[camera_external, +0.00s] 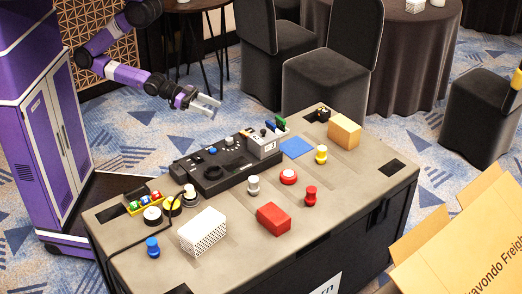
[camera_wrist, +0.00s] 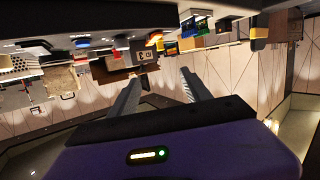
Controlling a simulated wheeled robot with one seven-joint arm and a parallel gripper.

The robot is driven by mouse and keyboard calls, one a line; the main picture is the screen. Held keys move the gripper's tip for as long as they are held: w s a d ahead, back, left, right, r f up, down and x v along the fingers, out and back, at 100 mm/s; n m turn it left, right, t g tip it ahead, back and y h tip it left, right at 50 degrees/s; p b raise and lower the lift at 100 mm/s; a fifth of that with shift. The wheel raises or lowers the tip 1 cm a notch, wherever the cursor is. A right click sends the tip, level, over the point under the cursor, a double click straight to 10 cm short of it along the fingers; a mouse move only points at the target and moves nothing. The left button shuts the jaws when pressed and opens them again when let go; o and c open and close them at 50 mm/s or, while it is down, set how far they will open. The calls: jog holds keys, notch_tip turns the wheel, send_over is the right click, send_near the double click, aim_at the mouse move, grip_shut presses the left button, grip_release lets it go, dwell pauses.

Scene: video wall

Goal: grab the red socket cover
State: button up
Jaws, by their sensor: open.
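Several red things stand on the case top in the external view: a red block (camera_external: 274,218) near the front edge, a red peg-shaped piece (camera_external: 311,196) to its right, and a low round red piece with a pale rim (camera_external: 289,176) behind them. I cannot tell for certain which is the red socket cover. My gripper (camera_external: 212,106) is open and empty, raised behind the case's far edge and apart from all of them. In the wrist view my two fingers (camera_wrist: 160,76) are spread with nothing between them. A red piece (camera_wrist: 121,43) shows beyond them, in an upside-down-looking scene.
The grey case top (camera_external: 235,240) also holds a black control panel (camera_external: 212,168), a white perforated block (camera_external: 203,232), a tan block (camera_external: 344,131), a yellow piece (camera_external: 321,154), a blue piece (camera_external: 152,247) and a grey piece (camera_external: 253,185). Black chairs (camera_external: 330,70) stand behind. An open carton (camera_external: 465,245) is front right.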

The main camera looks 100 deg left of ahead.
jog(key=w+d, duration=0.2)
jog(key=w+d+h+b, duration=0.1)
jog(key=w+d, duration=0.2)
jog(key=w+d+f+m+h, duration=0.1)
jog(key=w+d, duration=0.1)
jog(key=d, duration=0.1)
jog(key=shift+w+d+f, duration=0.1)
jog(key=shift+w+d, duration=0.1)
jog(key=shift+w, duration=0.05)
jog(key=w+d+r+b, duration=0.2)
jog(key=w+d, duration=0.7)
jog(key=d, duration=0.3)
jog(key=m+g+b, duration=0.1)
jog(key=g, duration=0.1)
send_over(311, 195)
jog(key=s+a, duration=0.3)
jog(key=s, duration=0.1)
notch_tip(311, 195, down, 3)
jog(key=shift+y, duration=0.3)
notch_tip(311, 195, down, 6)
jog(key=shift+s+a+r+b, duration=0.15)
jog(key=shift+r+b, duration=0.1)
jog(key=shift+b, duration=0.3)
jog(key=shift+f+b+x, duration=0.2)
jog(key=shift+b+x, duration=0.05)
jog(key=shift+x, duration=1.1)
jog(key=shift+f+b+x, duration=0.25)
jog(key=shift+x, duration=1.1)
jog(key=shift+s+a, duration=0.1)
jog(key=shift+s, duration=0.05)
